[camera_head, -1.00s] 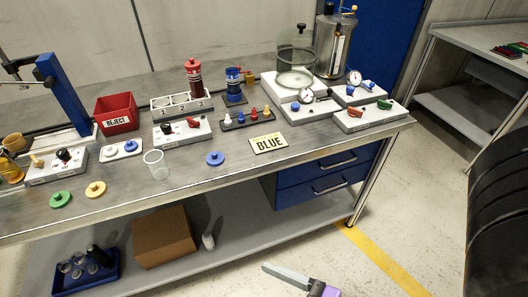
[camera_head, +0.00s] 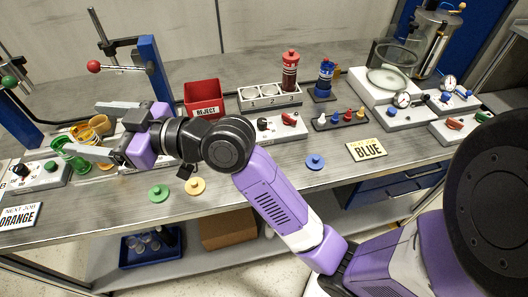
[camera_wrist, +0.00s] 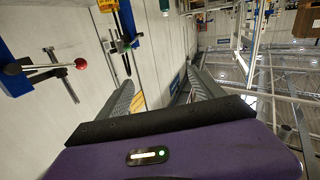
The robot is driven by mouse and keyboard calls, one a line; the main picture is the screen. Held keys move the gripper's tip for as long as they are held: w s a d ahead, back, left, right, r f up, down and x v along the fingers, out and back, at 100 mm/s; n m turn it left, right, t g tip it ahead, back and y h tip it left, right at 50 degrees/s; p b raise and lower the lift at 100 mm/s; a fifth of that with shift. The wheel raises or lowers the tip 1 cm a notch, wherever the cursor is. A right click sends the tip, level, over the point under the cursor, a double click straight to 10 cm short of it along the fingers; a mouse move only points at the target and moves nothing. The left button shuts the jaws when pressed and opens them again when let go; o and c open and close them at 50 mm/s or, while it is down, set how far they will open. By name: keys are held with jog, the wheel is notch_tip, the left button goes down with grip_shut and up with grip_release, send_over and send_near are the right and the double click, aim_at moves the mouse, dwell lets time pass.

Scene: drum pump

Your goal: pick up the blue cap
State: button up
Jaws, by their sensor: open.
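The blue cap (camera_head: 316,161), a small round disc with a raised knob, lies flat on the grey bench in the head view, left of the BLUE card. My gripper (camera_head: 82,129) is open and points left over the left part of the bench, far from the blue cap. Its fingers appear in front of the yellow and green items there; I cannot tell how far above them. The wrist view shows the two fingers spread and empty, with no blue cap in sight. The green cap (camera_head: 158,193) and yellow cap (camera_head: 195,186) lie near the front edge.
The BLUE card (camera_head: 366,150) lies right of the cap. Behind the cap stand a switch box (camera_head: 283,128) and a rack of small coloured pegs (camera_head: 347,122). The red REJECT bin (camera_head: 202,97) is further back. Bare bench surrounds the cap.

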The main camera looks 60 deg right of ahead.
jog(key=s+d+f+n+g+p, duration=0.1)
jog(key=d+f+n+g, duration=0.3)
jog(key=d, duration=0.3)
jog(key=n+g+h+p, duration=0.2)
jog(key=g+h, duration=0.4)
jog(key=g, duration=0.7)
send_over(316, 158)
notch_tip(316, 158, down, 14)
jog(key=shift+a+f, duration=0.1)
jog(key=shift+f, duration=0.1)
jog(key=shift+s+f, duration=0.2)
jog(key=shift+f, duration=0.1)
jog(key=f+p, duration=0.1)
jog(key=f, duration=0.6)
jog(key=shift+w+d+f+p, duration=0.1)
jog(key=shift+w+d+p, duration=0.1)
jog(key=shift+p, duration=0.2)
jog(key=c, duration=1.4)
